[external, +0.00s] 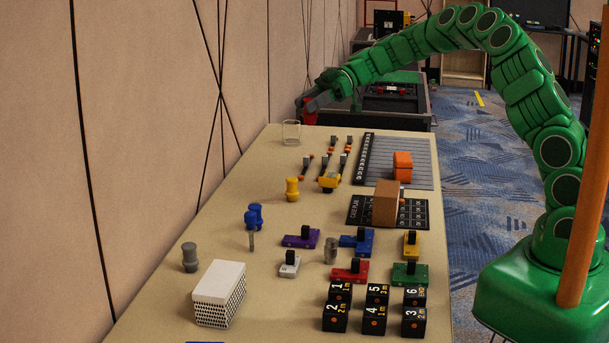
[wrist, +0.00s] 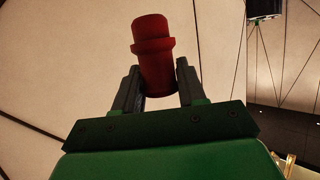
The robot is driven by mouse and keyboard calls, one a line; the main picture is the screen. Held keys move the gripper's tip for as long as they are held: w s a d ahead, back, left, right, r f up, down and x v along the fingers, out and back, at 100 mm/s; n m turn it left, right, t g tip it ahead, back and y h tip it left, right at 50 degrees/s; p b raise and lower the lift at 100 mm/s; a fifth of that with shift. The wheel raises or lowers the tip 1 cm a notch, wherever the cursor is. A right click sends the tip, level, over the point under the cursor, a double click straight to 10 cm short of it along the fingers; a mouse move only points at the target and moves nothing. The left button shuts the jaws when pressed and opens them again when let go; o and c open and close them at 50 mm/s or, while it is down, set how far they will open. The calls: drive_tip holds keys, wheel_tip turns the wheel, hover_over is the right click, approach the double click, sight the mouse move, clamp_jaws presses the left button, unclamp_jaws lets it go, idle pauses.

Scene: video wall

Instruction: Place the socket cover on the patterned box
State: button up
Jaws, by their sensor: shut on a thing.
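My gripper (external: 306,106) is at the far end of the table, shut on a red flanged cylinder (external: 309,119), which I take to be the socket cover. In the wrist view the red cylinder (wrist: 153,62) sits between the two grey fingers of my gripper (wrist: 159,88), its flanged end sticking out beyond them. It appears held above the table's far edge. The patterned box (external: 219,293), white-topped with black-spotted sides, stands at the near left of the table, far from my gripper. Its top looks bare.
Similar flanged cylinders in yellow (external: 292,189), blue (external: 256,216) and grey (external: 190,257) stand along the table's left side. A clear container (external: 291,132) is near my gripper. Coloured switch blocks and black numbered cubes (external: 336,317) fill the right. The wall borders the left edge.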

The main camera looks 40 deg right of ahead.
drive_tip(key=s+a+f+n+g, duration=0.1)
drive_tip(key=s+a+f, duration=0.1)
drive_tip(key=s+a, duration=0.6)
drive_tip(key=s+a+f+n+g, duration=0.1)
drive_tip(key=s+a+f+g, duration=0.15)
drive_tip(key=s+a, duration=0.55)
drive_tip(key=s+a+f+n+g+h, duration=0.1)
drive_tip(key=s+a+f+n+g, duration=0.15)
drive_tip(key=s+a, duration=1.3)
hover_over(219, 277)
drive_tip(key=shift+s+d+f, duration=0.1)
drive_tip(key=shift+d+f, duration=0.05)
drive_tip(key=shift+f, duration=4.2)
drive_tip(key=shift+f, duration=1.75)
